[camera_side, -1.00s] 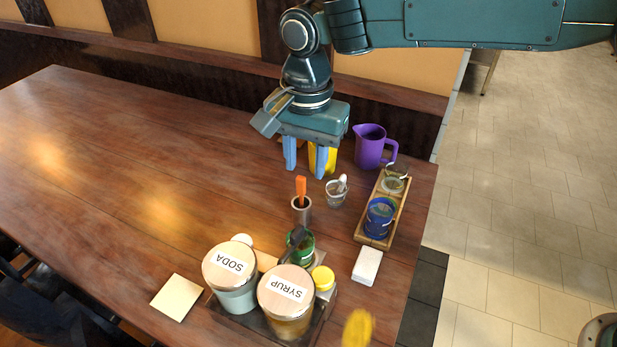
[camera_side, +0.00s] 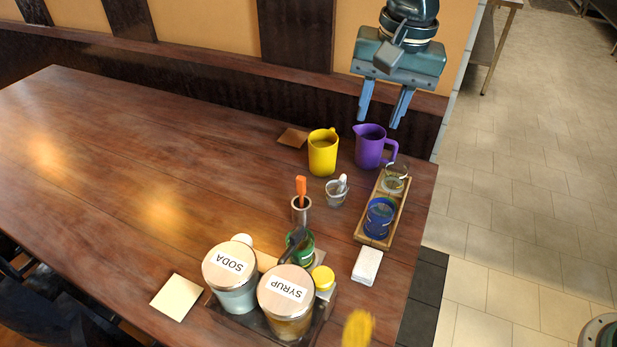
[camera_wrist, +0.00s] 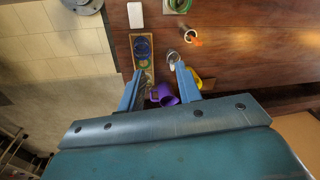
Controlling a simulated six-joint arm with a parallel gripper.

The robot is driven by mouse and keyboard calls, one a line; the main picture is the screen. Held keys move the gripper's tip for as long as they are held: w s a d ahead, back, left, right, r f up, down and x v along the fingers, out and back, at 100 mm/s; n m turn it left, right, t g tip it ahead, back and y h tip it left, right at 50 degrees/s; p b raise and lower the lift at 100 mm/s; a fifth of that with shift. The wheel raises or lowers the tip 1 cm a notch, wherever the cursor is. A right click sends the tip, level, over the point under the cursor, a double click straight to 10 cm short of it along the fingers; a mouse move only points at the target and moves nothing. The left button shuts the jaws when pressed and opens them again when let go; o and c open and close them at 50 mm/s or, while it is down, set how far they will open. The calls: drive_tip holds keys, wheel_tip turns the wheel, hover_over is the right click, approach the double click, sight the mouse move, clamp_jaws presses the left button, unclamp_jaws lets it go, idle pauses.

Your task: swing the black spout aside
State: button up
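The black spout (camera_side: 294,242) is a dark, slanted piece beside the lid of the SYRUP jar (camera_side: 286,305) in the side view. It reaches over a green cup (camera_side: 306,247). In the wrist view I cannot make out the spout; only part of a green thing (camera_wrist: 178,4) shows at the top edge. My gripper (camera_side: 379,124) is open and empty, pointing down above the purple pitcher (camera_side: 370,146), well apart from the spout. In the wrist view my open fingers (camera_wrist: 159,68) frame the purple pitcher (camera_wrist: 165,95).
The SODA jar (camera_side: 230,278) stands left of the SYRUP jar. The table's left is clear.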

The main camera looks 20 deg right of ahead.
drive_tip(key=shift+n, duration=0.4)
drive_tip(key=shift+s+d+r, duration=0.35)
drive_tip(key=shift+d+r, duration=0.05)
drive_tip(key=shift+d, duration=0.3)
drive_tip(key=shift+s+d+r, duration=0.3)
drive_tip(key=shift+d+r, duration=0.1)
drive_tip(key=shift+d, duration=0.35)
drive_tip(key=shift+s+d+r, duration=0.35)
drive_tip(key=shift+d+r, duration=0.05)
drive_tip(key=shift+d, duration=0.3)
drive_tip(key=shift+a, duration=0.1)
drive_tip(key=c, duration=0.6)
drive_tip(key=shift+w+a+f+n+t, duration=0.2)
drive_tip(key=shift+f+n+t, duration=0.05)
drive_tip(key=shift+n+t, duration=0.05)
clamp_jaws()
drive_tip(key=w+a+f+n, duration=0.2)
drive_tip(key=a+f+n, duration=0.4)
drive_tip(key=a+f, duration=0.2)
drive_tip(key=w+a+f+n+t+y, duration=0.1)
drive_tip(key=w+a+f+n, duration=0.1)
drive_tip(key=a+f+n, duration=0.5)
drive_tip(key=a+f, duration=0.1)
drive_tip(key=a, duration=0.2)
drive_tip(key=shift+w+y, duration=0.3)
drive_tip(key=shift+w, duration=0.1)
